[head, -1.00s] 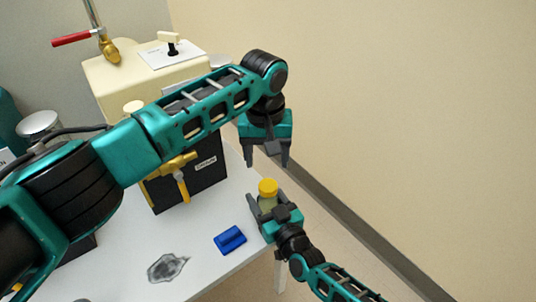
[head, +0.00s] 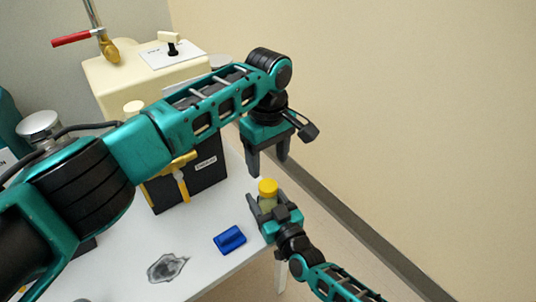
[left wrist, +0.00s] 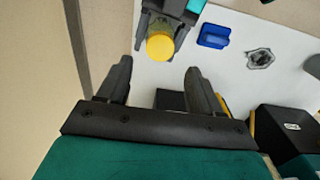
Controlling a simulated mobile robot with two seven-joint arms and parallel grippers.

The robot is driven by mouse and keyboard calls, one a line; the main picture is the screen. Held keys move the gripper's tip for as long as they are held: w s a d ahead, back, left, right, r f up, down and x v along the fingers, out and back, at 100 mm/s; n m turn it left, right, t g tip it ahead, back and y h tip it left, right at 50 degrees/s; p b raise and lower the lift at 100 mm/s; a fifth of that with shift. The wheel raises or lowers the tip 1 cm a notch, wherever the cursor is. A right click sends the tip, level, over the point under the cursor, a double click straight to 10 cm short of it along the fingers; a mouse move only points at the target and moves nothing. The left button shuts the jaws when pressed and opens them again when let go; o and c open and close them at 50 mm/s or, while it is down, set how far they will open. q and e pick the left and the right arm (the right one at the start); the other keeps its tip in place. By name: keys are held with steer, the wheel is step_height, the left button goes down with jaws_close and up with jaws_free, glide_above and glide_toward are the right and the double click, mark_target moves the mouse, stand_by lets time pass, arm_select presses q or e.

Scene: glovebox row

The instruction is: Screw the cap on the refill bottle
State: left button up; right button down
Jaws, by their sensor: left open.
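The refill bottle (head: 266,204) is small and pale yellowish, upright, with a yellow cap (head: 268,187) on its top. How tightly the cap sits cannot be told. My right gripper (head: 272,212) is shut around the bottle's body near the table's right edge. My left gripper (head: 267,162) is open and empty, pointing down just above the cap, apart from it. In the left wrist view the cap (left wrist: 160,46) shows beyond and between my left fingers (left wrist: 160,85), with my right gripper around the bottle below it.
A blue block-like object (head: 230,239) and a grey patch (head: 166,267) lie on the white table (head: 212,272). A black box (head: 205,172) with yellow fittings and a cream cabinet (head: 120,75) stand behind. The wall is close on the right.

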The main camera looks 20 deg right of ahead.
mark_target(268, 185)
arm_select(q)
step_height(268, 185, down, 8)
steer(key=shift+r, duration=0.2)
stand_by(0.3)
